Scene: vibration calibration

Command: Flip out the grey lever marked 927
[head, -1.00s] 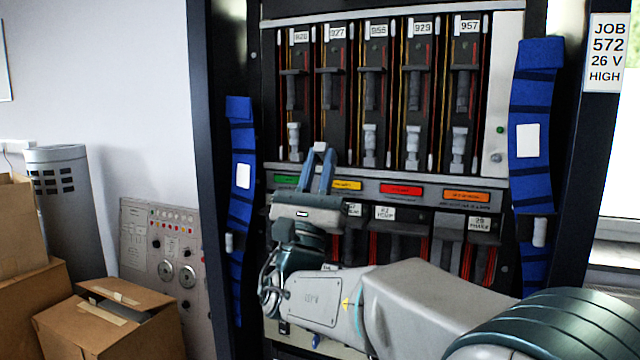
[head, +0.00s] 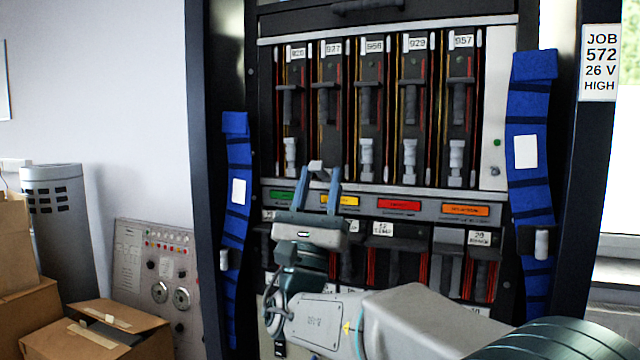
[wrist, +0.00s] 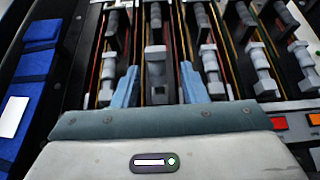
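The column marked 927 (head: 333,48) is second from the left in the rack's upper row. The small light-grey lever (head: 316,166) low in that column shows between my fingertips in the head view. In the wrist view the lever (wrist: 155,62) stands centred between the fingers and looks blockier than its neighbours. My gripper (head: 321,172) is open, one blue finger on each side of the lever. In the wrist view the gripper (wrist: 158,85) shows gaps between fingers and lever; I cannot tell if either touches. The lever's lower part is partly hidden.
Similar grey levers stand close by on the left (head: 290,156) and right (head: 366,160). A strip with coloured labels (head: 399,206) runs below them. Blue padded straps (head: 238,190) flank the rack. Cardboard boxes (head: 120,330) lie on the left.

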